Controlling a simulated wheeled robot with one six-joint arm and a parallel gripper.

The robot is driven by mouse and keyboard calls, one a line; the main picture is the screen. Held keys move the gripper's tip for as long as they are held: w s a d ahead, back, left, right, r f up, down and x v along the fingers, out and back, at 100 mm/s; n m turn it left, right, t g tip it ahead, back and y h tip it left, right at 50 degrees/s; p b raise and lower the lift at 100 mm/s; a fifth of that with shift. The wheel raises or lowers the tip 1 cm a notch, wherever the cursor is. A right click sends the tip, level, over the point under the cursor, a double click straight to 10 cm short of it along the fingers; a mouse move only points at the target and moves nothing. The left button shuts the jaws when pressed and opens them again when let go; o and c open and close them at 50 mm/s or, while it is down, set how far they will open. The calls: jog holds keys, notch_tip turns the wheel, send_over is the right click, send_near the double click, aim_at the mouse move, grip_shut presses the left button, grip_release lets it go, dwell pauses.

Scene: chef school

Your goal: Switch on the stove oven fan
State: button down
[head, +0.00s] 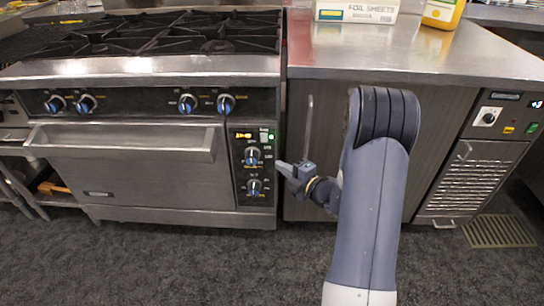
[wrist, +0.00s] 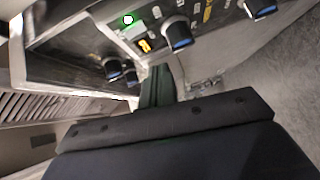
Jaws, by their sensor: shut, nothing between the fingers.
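The stove oven (head: 130,180) stands at the left, with its door shut. Its control panel (head: 240,180) on the right side carries a lit display (head: 243,135), a small green-and-white switch (head: 264,137) and two black-and-blue knobs below. In the wrist view the panel is tilted; a white spot ringed in green (wrist: 127,19) shows near the orange display (wrist: 145,45) and an oven knob (wrist: 177,32). My gripper (head: 281,165) is shut and empty, just right of the panel at about the height between the two knobs. Its fingers (wrist: 157,85) point toward the panel. Contact cannot be told.
Burner knobs (head: 187,104) line the stove front above the oven door handle (head: 120,153). A steel counter (head: 410,50) with a grey cabinet is to the right, holding a foil sheets box (head: 357,11) and a yellow bottle (head: 442,12). The floor (head: 180,265) in front is clear.

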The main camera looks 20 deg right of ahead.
jog(key=shift+f+v, duration=0.15)
jog(key=shift+v, duration=0.65)
jog(key=shift+f+v, duration=0.2)
jog(key=shift+v, duration=0.6)
